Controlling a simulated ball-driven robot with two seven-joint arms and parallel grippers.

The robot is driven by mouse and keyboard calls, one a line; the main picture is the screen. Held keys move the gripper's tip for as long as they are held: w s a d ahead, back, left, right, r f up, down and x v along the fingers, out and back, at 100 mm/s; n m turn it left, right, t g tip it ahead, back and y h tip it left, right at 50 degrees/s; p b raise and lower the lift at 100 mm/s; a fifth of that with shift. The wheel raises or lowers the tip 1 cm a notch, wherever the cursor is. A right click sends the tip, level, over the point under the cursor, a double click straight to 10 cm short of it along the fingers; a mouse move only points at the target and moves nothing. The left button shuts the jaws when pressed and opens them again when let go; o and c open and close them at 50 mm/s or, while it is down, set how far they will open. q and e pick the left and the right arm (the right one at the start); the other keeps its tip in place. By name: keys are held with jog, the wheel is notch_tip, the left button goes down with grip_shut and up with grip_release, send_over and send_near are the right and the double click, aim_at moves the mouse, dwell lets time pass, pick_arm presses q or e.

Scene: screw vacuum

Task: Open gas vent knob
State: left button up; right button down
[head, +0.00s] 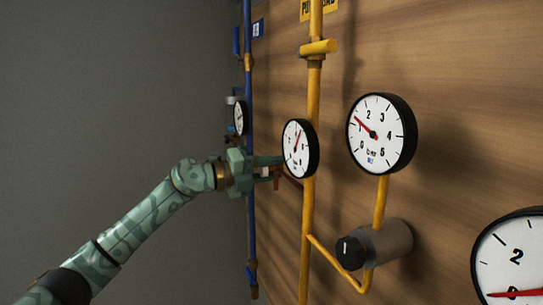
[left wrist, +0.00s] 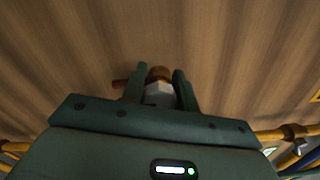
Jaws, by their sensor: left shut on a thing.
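My left gripper (head: 270,168) reaches in from the left to the wooden panel, near the blue pipe. In the left wrist view, its two green fingers (left wrist: 160,88) are shut on a pale grey knob (left wrist: 159,93), one finger on each side. The knob sits in front of a copper-brown fitting (left wrist: 159,73) with a short reddish-brown stub to the left. In the head view the gripper and a gauge hide most of this spot. I cannot read a label on the knob. My right gripper is not in view.
A blue pipe (head: 249,75) and a yellow pipe (head: 314,90) run up the wooden panel (head: 450,60). A small gauge (head: 299,148) is close to my left fingers. A larger gauge (head: 381,133) and a black-capped cylinder (head: 385,243) are farther right. Space left of the panel is clear.

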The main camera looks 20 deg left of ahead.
pick_arm(q)
jog(key=shift+a+n+p, duration=0.1)
jog(key=shift+n+p, duration=0.9)
jog(key=shift+p, duration=0.05)
jog(key=o, duration=1)
jog(key=shift+a, duration=0.1)
jog(key=shift+s+a+f+b, duration=0.15)
jog(key=shift+s+a+b, duration=0.05)
jog(key=shift+s+b, duration=0.1)
jog(key=b+v, duration=0.8)
jog(key=v, duration=0.7)
jog(key=shift+s+a+b, duration=0.15)
jog(key=shift+b, duration=0.2)
